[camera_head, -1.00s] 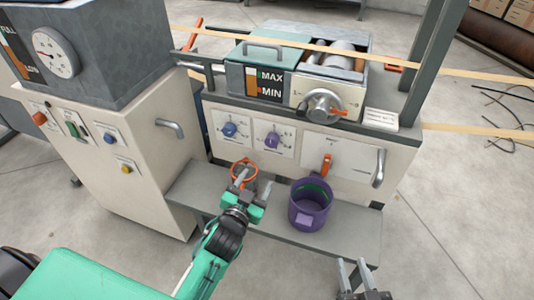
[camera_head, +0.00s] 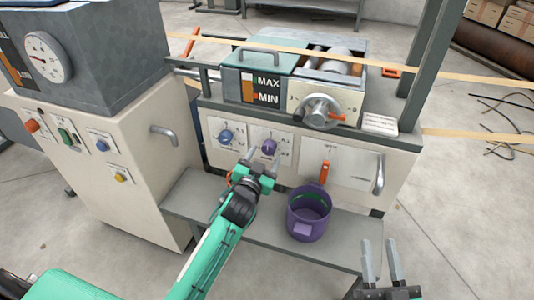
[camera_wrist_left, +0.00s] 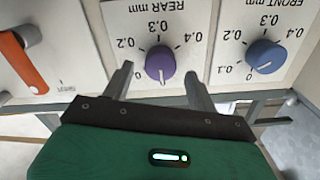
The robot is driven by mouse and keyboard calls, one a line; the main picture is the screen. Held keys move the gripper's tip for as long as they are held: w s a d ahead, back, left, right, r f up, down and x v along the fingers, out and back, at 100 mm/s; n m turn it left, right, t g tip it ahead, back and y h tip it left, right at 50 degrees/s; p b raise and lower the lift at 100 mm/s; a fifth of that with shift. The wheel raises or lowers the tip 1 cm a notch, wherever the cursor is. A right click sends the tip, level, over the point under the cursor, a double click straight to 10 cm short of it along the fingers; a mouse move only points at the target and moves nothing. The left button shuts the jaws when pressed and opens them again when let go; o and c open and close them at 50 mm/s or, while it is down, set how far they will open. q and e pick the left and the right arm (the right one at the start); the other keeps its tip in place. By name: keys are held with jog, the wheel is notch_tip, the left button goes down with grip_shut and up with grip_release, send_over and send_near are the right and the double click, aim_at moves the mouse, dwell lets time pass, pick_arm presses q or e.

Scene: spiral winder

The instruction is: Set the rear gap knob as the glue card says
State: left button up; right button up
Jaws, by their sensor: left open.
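The purple rear gap knob (camera_head: 269,146) is on the front panel, right of the blue front knob (camera_head: 226,136). In the left wrist view the rear knob (camera_wrist_left: 160,62) has a white pointer line toward the bottom of the picture, and its scale is marked in tenths. My left gripper (camera_head: 264,157) is open, with its fingertips on either side of the knob in the picture; I cannot tell if they touch it. A small white card (camera_head: 380,124) lies on the machine's top right; its print is unreadable. My right gripper (camera_head: 379,243) is open and empty at bottom right.
A purple bucket (camera_head: 309,222) stands on the grey shelf (camera_head: 270,233) below the panel. An orange lever (camera_head: 324,173) and a metal handle (camera_head: 378,174) are right of the knobs. A crank wheel (camera_head: 320,111) is above.

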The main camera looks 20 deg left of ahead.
aim_at(269, 148)
pick_arm(q)
jog(key=shift+w, duration=1.3)
pick_arm(e)
jog(key=shift+d+r+t, duration=0.15)
jog(key=shift+r+t, duration=0.2)
jog(key=shift+r, duration=0.2)
jog(key=shift+d+r+t, duration=0.15)
jog(key=shift+r+t, duration=0.2)
jog(key=shift+r, duration=0.2)
pick_arm(q)
jog(key=c, duration=1)
pick_arm(e)
jog(key=shift+f, duration=0.1)
